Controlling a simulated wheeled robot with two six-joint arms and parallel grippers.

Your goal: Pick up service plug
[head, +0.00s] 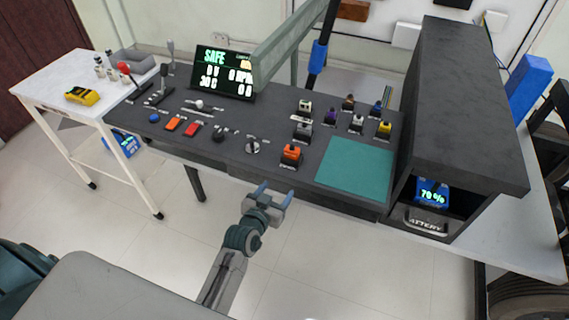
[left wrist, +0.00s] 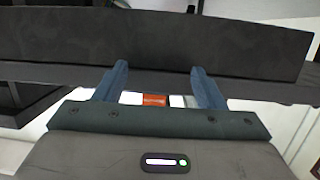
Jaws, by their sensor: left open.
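An orange plug-like block (head: 291,154) sits on a dark base at the front edge of the dark console (head: 240,140); its label is too small to read, and it looks like the service plug. My left gripper (head: 276,191) is open and empty, just in front of the console's front edge and short of the orange block. In the left wrist view, my left gripper (left wrist: 160,68) has its blue fingers apart facing the dark console edge (left wrist: 160,40). An orange patch (left wrist: 154,100) shows low between the fingers. My right gripper is not in view.
Several small coloured connectors (head: 357,123) stand behind the orange block. A teal mat (head: 355,165) lies to its right, beside a tall dark housing (head: 465,100). Levers, switches and a lit display (head: 225,72) are to the left. A white side table (head: 70,75) stands at far left.

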